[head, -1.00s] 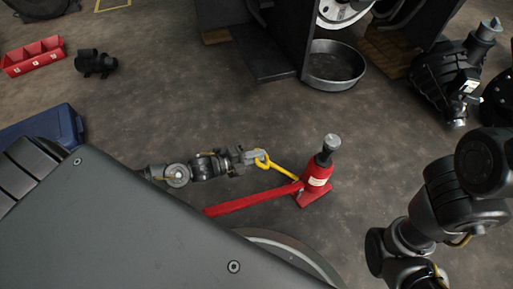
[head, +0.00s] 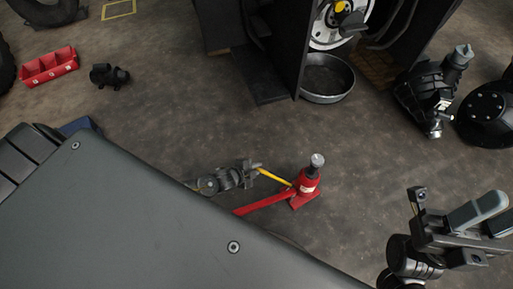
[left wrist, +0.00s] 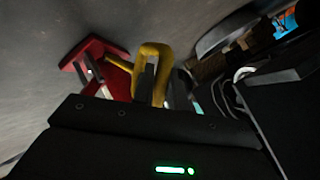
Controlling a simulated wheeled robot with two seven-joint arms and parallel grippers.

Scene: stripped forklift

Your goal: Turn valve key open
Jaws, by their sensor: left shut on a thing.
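The yellow valve key (head: 276,177) runs from my left gripper (head: 257,168) to the base of the red bottle jack (head: 306,187). My left gripper is shut on the looped end of the key. In the left wrist view the yellow loop (left wrist: 153,50) surrounds a grey fingertip, and the red jack base (left wrist: 95,60) shows behind it. The joint between key and jack is too small to judge. My right gripper (head: 490,212) hangs at the lower right, away from the jack; its finger gap is unclear.
A red handle (head: 262,203) lies left of the jack, partly hidden by my body. A round metal pan (head: 327,79) stands by the forklift frame. Black machine parts (head: 425,95) lie at the right. The floor between pan and jack is clear.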

